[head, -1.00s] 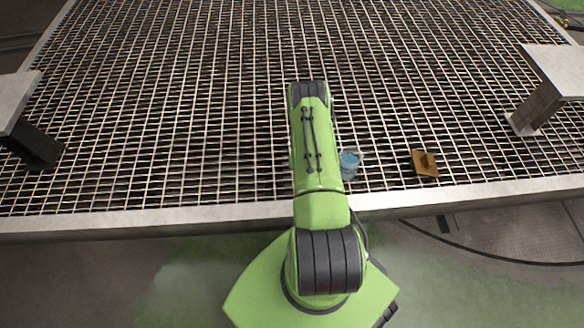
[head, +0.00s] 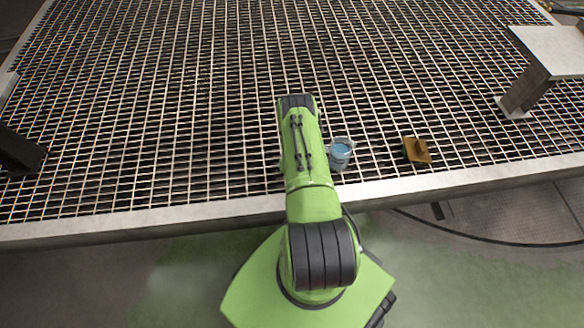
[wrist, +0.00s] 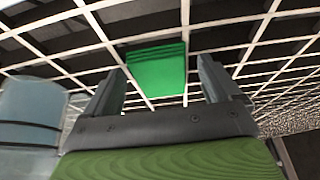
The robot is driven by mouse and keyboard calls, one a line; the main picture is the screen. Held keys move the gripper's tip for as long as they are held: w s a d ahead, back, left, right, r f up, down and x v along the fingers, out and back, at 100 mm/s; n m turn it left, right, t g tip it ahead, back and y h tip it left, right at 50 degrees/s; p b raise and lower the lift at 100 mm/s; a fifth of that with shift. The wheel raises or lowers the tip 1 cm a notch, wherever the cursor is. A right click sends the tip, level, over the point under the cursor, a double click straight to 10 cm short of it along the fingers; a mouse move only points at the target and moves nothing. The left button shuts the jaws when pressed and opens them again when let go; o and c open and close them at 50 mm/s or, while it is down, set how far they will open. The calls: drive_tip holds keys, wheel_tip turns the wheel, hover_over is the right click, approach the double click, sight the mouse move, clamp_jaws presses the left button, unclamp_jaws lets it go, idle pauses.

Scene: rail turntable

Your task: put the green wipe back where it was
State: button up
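The green wipe (wrist: 157,68) is a folded green cloth with ridged layers along its far edge. In the wrist view it lies over the pale grating, ahead of my gripper and between the lines of its fingers. My gripper (wrist: 161,72) is open, with a clear gap between each finger and the wipe. I cannot tell how far the gripper is above the wipe. In the head view my arm hides the gripper, and the wipe does not show.
A container of blue liquid (head: 340,154) stands on the grating (head: 180,110) beside my arm; a translucent bluish vessel (wrist: 28,115) shows at the wrist view's left. A brown block-like item (head: 417,150) lies farther right. A grey bench (head: 548,50) stands at the right. Much grating is clear.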

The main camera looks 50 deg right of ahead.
drive_tip(key=p+v, duration=0.5)
drive_tip(key=v, duration=0.7)
drive_tip(key=w+a+r+n, duration=0.1)
drive_tip(key=w+r, duration=0.3)
drive_tip(key=r, duration=0.3)
drive_tip(key=w+a+r+n, duration=0.1)
drive_tip(key=w+r, duration=0.3)
drive_tip(key=r, duration=0.4)
drive_tip(key=w+a+r+n+t+y, duration=0.1)
drive_tip(key=a+r, duration=0.3)
drive_tip(key=r, duration=0.5)
drive_tip(key=a+r+n, duration=0.1)
drive_tip(key=a+r, duration=0.4)
drive_tip(key=r, duration=0.3)
drive_tip(key=s+a+r+n+y, duration=0.1)
drive_tip(key=s+a+r, duration=0.2)
drive_tip(key=a+r, duration=0.25)
drive_tip(key=s+a+r+n, duration=0.1)
drive_tip(key=s+a+r, duration=0.3)
drive_tip(key=r, duration=0.3)
drive_tip(key=s+a+r+n, duration=0.1)
drive_tip(key=s+a+r, duration=0.1)
drive_tip(key=s, duration=0.5)
drive_tip(key=s+a+r+n+t+y, duration=0.1)
drive_tip(key=s+a+r, duration=0.2)
drive_tip(key=s, duration=0.4)
drive_tip(key=shift+s+a, duration=0.25)
drive_tip(key=shift+a, duration=0.3)
